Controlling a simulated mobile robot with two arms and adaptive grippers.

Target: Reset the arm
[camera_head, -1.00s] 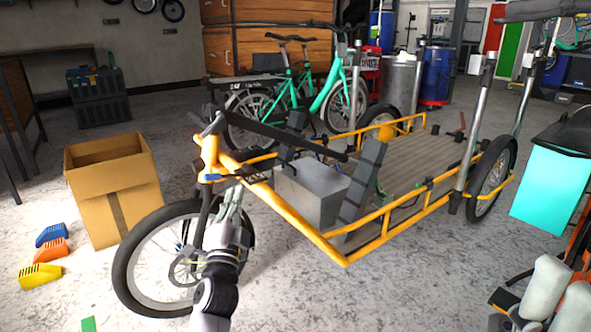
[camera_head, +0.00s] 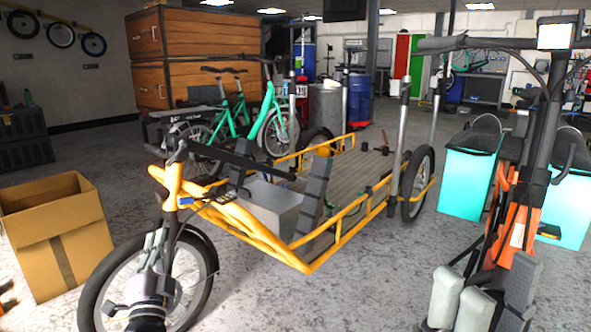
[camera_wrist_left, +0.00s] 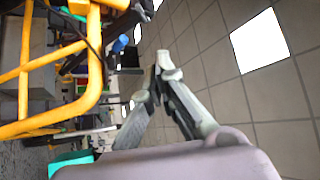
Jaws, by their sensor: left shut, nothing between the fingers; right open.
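My left gripper (camera_head: 153,245) is in front of the front wheel (camera_head: 100,290) of the yellow cargo bike, low in the head view. Its fingers point up and look closed together, with nothing between them. In the left wrist view the fingertips (camera_wrist_left: 163,66) meet, with ceiling tiles behind them. Whether the gripper touches the wheel cannot be told. My right gripper is not in view.
The yellow cargo bike frame (camera_head: 298,266) holds a grey box (camera_head: 265,207). An open cardboard box (camera_head: 60,240) stands at left. An orange bike (camera_head: 515,215) and turquoise boxes (camera_head: 467,182) stand at right. Grey floor is free between them.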

